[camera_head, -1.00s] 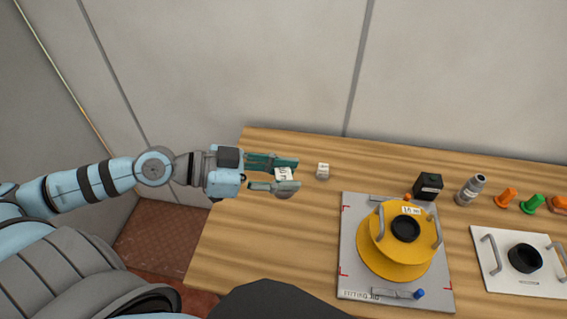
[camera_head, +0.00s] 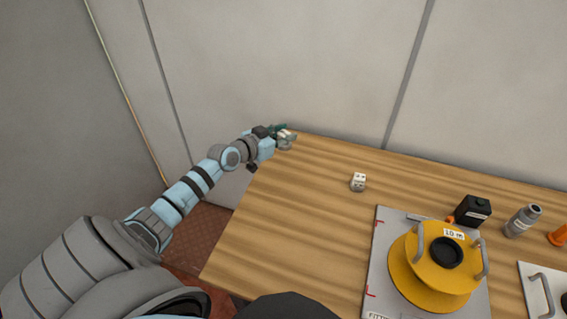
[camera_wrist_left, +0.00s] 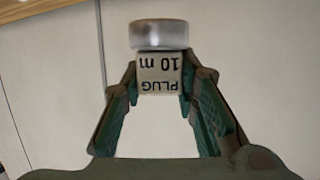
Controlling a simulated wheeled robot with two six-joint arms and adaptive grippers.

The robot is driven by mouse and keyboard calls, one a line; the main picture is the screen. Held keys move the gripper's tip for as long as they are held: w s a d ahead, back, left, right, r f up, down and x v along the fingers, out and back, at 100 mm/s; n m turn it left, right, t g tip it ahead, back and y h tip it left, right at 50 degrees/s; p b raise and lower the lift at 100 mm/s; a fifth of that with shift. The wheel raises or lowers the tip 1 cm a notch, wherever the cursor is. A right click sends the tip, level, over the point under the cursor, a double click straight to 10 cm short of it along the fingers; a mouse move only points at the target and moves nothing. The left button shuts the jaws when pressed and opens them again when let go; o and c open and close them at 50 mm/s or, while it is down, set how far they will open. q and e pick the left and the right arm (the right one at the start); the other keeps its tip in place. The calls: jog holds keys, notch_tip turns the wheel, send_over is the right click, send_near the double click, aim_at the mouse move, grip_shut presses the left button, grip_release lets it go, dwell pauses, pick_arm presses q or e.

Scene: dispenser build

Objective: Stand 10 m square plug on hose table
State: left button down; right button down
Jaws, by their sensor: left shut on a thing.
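My left gripper (camera_head: 284,136) is shut on the 10 m square plug, near the table's far left corner in the head view. In the left wrist view, the plug (camera_wrist_left: 160,75) is a pale block reading "PLUG 10 m", upside down in the picture. It has a round grey metallic end and sits between my two green fingers (camera_wrist_left: 160,90). The wooden table (camera_head: 290,220) lies below and to the right of the gripper. In the head view the plug is small and partly hidden by the fingers. My right gripper is out of view.
A yellow reel labelled 10 m (camera_head: 405,265) sits on a grey plate (camera_head: 385,235). A black box (camera_head: 473,211) and a grey cylinder (camera_head: 522,221) stand behind it. The table's left part is clear.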

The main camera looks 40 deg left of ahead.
pick_arm(q)
notch_tip(320, 180, down, 12)
jog(key=b, duration=0.5)
jog(key=shift+r+b, duration=0.15)
jog(key=shift+b, duration=0.25)
jog(key=shift+r, duration=0.2)
